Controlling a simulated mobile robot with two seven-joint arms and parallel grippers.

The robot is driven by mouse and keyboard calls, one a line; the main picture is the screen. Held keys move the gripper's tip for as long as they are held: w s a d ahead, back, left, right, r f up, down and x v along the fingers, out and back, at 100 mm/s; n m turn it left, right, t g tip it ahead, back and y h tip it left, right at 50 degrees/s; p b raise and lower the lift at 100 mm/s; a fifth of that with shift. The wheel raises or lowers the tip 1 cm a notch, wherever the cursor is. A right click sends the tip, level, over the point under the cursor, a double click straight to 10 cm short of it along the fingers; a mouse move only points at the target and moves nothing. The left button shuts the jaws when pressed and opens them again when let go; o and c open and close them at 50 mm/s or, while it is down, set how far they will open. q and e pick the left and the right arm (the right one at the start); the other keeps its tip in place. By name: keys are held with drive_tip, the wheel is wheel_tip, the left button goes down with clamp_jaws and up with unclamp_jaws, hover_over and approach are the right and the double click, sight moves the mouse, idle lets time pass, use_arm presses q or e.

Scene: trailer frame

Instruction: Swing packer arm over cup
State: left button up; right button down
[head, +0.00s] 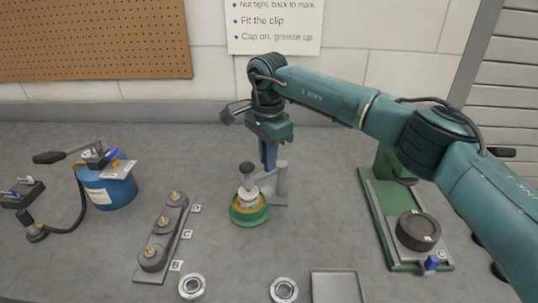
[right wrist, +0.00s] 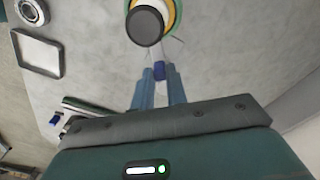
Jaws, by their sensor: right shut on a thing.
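The cup (head: 249,213) is a round green and yellow piece with a pale top, standing mid-table. A grey post (head: 282,182) stands just right of it. The packer arm's dark knob (head: 247,169) shows above the cup's middle. In the right wrist view the dark knob (right wrist: 145,26) overlaps the yellow and green rings of the cup (right wrist: 172,14). My right gripper (head: 269,165) points down beside the post. The fingers partly hide the arm. My left gripper is not in view.
A grey block with several brass fittings (head: 163,238) lies to the left, with a blue canister (head: 107,190) beyond. A green stand (head: 387,232) is at right. Two metal rings (head: 192,286) and a shallow tray (head: 337,287) lie in front.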

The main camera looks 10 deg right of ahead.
idle(0.4)
drive_tip(key=c, duration=1.4)
unclamp_jaws()
wheel_tip(320, 180, up, 13)
drive_tip(key=shift+r, duration=0.15)
